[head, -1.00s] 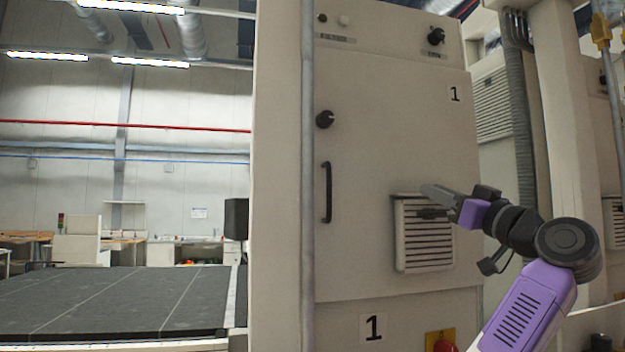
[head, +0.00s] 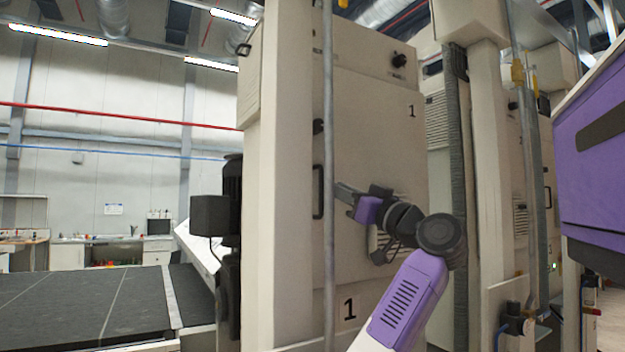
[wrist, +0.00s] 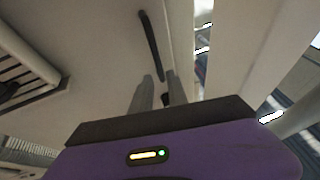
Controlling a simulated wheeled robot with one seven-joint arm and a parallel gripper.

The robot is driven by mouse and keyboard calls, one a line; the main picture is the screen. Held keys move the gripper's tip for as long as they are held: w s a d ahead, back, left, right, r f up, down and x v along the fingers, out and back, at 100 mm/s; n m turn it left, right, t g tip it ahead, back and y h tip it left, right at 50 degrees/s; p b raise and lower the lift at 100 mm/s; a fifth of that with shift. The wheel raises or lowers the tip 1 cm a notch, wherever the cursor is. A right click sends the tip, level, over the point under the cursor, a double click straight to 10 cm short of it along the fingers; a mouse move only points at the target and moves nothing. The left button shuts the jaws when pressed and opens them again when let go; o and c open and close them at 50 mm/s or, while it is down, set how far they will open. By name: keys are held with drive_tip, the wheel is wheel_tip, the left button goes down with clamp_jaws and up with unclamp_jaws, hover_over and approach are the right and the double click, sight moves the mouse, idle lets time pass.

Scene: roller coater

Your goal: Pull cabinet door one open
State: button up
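Cabinet door one (head: 375,130) is a large cream panel marked "1"; it looks shut. Its black vertical bar handle (head: 317,192) is near the door's left edge, left of my gripper (head: 342,190) in the head view. In the wrist view the handle (wrist: 150,45) lies beyond the fingertips of my gripper (wrist: 161,80), its lower end lined up with the gap between them. The two fingers are apart with nothing clearly held. Whether they touch the handle cannot be told.
A grey vertical pole (head: 328,120) stands in front of the cabinet, close to the handle. A louvred vent (wrist: 25,70) is on the door. A black-topped conveyor table (head: 80,305) is at the left. A purple body part of mine fills the right edge.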

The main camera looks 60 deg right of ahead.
sight(321, 180)
drive_tip(key=shift+p+x, duration=1)
drive_tip(key=shift+x, duration=2.35)
drive_tip(key=shift+s, duration=0.1)
clamp_jaws()
